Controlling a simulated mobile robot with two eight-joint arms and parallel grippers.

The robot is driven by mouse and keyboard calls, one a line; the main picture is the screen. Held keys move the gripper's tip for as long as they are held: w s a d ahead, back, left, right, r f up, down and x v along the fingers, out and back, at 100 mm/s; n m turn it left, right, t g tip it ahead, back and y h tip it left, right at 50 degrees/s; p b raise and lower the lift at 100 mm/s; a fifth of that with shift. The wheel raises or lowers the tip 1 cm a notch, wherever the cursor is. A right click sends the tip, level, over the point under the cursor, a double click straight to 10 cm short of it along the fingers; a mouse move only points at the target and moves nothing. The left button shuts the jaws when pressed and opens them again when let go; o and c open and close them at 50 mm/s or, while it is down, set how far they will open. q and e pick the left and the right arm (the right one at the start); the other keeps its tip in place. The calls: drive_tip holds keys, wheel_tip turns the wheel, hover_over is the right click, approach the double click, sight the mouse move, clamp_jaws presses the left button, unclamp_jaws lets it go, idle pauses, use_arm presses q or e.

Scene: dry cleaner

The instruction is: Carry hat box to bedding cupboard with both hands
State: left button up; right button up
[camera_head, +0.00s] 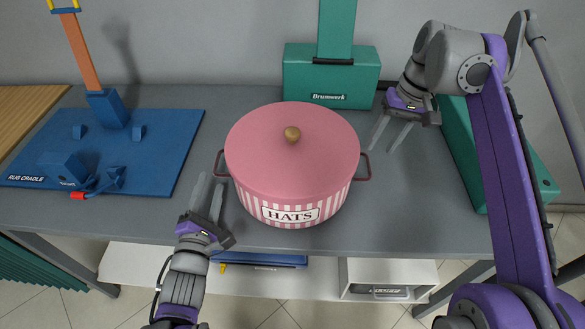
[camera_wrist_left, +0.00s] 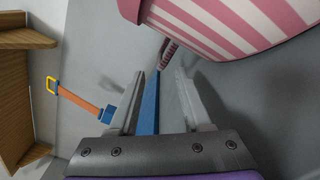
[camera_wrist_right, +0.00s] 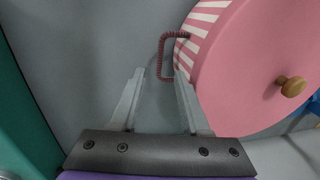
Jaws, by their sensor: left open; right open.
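The hat box (camera_head: 290,155) is a round pink box with a wooden knob, striped sides, a "HATS" label and a dark red handle on each side. It stands upright on the grey table (camera_head: 400,215). My left gripper (camera_head: 208,194) is open beside its left handle (camera_head: 221,164), which also shows past the fingers in the left wrist view (camera_wrist_left: 168,50). My right gripper (camera_head: 391,134) is open beside the right handle (camera_head: 364,168); in the right wrist view that handle (camera_wrist_right: 162,58) lies just beyond the fingertips. Neither gripper visibly holds anything. I cannot identify the bedding cupboard.
A blue rug cradle board (camera_head: 150,150) with an orange-armed device lies at the left. A shelf (camera_head: 320,272) runs below the table.

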sight(215, 170)
use_arm(q)
drive_tip(key=w, duration=0.8)
drive_tip(key=shift+w, duration=0.25)
use_arm(e)
drive_tip(key=f, duration=0.2)
drive_tip(key=a+f, duration=0.1)
drive_tip(key=f, duration=0.5)
drive_tip(key=shift+a+f, duration=0.1)
drive_tip(key=shift+a, duration=0.25)
drive_tip(key=shift+c, duration=0.2)
use_arm(q)
drive_tip(key=c, duration=0.7)
use_arm(e)
clamp_jaws()
use_arm(q)
clamp_jaws()
use_arm(e)
drive_tip(key=shift+d, duration=0.1)
